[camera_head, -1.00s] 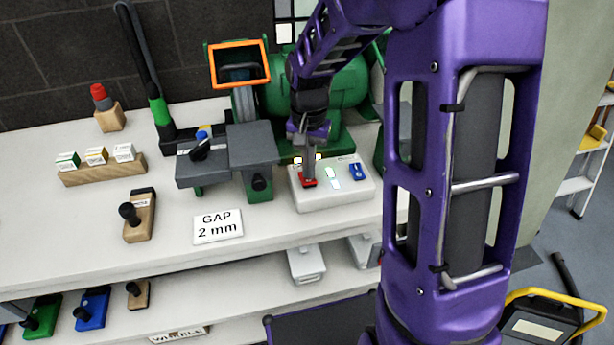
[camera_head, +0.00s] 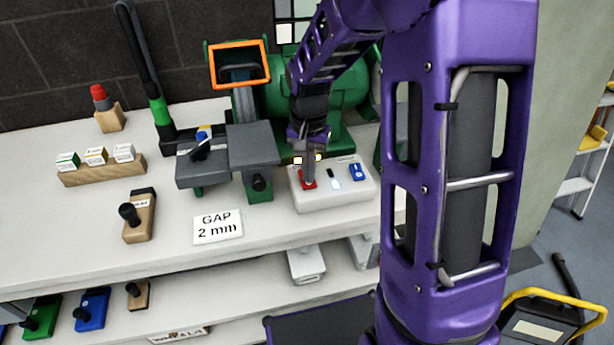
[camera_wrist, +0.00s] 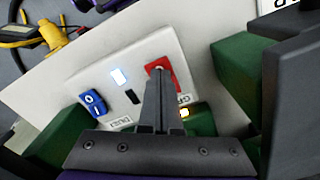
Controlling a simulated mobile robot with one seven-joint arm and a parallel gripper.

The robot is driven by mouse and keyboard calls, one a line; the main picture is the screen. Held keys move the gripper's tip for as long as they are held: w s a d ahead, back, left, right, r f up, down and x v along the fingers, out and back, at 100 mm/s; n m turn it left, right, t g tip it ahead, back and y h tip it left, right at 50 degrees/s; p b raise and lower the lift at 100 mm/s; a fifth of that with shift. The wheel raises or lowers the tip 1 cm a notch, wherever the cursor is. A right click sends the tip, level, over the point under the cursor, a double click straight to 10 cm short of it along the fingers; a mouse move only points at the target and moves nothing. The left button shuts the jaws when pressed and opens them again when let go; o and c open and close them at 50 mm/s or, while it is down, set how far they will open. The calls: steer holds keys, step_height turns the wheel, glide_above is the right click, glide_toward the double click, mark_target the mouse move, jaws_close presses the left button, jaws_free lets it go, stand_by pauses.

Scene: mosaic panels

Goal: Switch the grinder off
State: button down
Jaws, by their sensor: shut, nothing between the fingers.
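The green grinder (camera_head: 345,97) stands at the back of the bench, partly hidden behind my arm. In front of it is a white switch box (camera_head: 335,198). The box carries a red switch (camera_head: 309,184), a dark slot-like indicator (camera_head: 332,172), a lit white lamp (camera_head: 335,184) and a blue switch (camera_head: 357,173). My gripper (camera_head: 309,176) is shut and empty, its tips at the red switch. In the wrist view my gripper (camera_wrist: 160,72) covers part of the red switch (camera_wrist: 172,78); whether the tips touch it I cannot tell. The blue switch (camera_wrist: 93,103) shows O and I marks.
An orange-framed shield (camera_head: 240,84) and a grey rest (camera_head: 252,147) are left of the box. A "GAP 2 mm" card (camera_head: 218,227), a wooden block with a black knob (camera_head: 139,215) and a rack of small boxes (camera_head: 102,168) are further left. The bench front is mostly clear.

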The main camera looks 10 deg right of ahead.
step_height(320, 180, up, 7)
steer(key=p, duration=0.5)
stand_by(0.6)
